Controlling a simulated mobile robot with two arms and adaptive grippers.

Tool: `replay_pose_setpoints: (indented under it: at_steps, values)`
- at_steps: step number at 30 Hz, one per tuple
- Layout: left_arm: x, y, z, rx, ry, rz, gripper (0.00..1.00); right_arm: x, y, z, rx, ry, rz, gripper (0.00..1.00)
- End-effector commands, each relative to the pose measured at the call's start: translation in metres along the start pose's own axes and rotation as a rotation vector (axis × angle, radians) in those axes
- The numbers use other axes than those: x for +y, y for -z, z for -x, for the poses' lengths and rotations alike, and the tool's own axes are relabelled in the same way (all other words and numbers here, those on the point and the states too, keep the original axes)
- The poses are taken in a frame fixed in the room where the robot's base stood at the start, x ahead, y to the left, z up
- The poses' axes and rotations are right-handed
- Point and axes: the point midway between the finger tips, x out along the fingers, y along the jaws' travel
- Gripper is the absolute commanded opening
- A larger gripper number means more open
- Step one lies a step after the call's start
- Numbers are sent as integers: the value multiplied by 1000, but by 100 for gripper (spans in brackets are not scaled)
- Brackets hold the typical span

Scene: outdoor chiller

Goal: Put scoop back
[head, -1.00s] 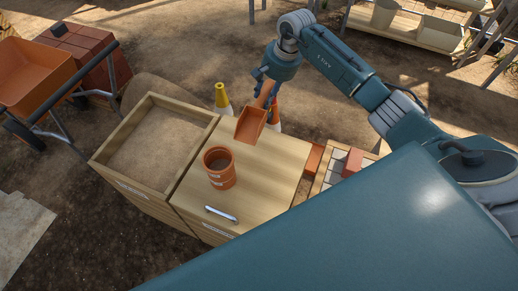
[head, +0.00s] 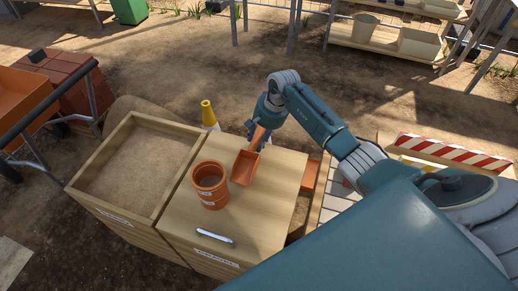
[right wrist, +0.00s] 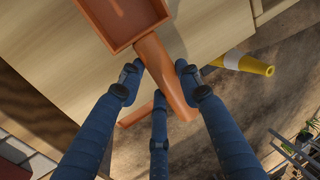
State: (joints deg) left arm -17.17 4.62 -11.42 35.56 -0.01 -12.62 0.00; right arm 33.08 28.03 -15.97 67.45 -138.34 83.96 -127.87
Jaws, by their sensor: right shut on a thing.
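The orange scoop (head: 245,168) is just right of the terracotta-coloured pot (head: 209,184), over the wooden lid (head: 265,205) of the right-hand bin. I cannot tell whether it touches the lid. My right gripper (head: 262,118) is shut on the scoop's handle, at the lid's far edge. The right wrist view shows the blue fingers (right wrist: 157,85) around the handle and the scoop's open tray (right wrist: 128,14) beyond them. The pot stands upright on the lid. My left gripper is out of view.
An open sand bin (head: 112,205) adjoins the lidded bin on the left. A metal handle (head: 215,237) lies along the lid's front. A yellow-and-white cone (head: 208,114) stands behind, and a striped barrier (head: 450,152) is at the right. The lid's front right is clear.

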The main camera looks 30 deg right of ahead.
Motion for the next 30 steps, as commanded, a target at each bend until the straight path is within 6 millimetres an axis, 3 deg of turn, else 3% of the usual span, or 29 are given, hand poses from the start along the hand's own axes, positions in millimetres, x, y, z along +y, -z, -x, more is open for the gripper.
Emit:
replay_pose_setpoints:
  at_steps: [6, 20, 21, 22, 23, 30]
  values:
    - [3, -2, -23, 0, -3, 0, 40, 10, -3, -36, -6, 1, 6, 0]
    - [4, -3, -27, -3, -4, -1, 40, 12, -2, -41, -2, 0, 9, 0]
    - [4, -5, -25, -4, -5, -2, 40, 12, -2, -39, -3, -1, 9, 42]
    - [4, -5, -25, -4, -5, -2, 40, 12, -2, -39, -3, 0, 9, 48]
    - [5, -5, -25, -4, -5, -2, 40, 12, -2, -39, -3, -1, 9, 53]
    - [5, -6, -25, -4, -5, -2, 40, 12, -2, -39, -3, -1, 9, 53]
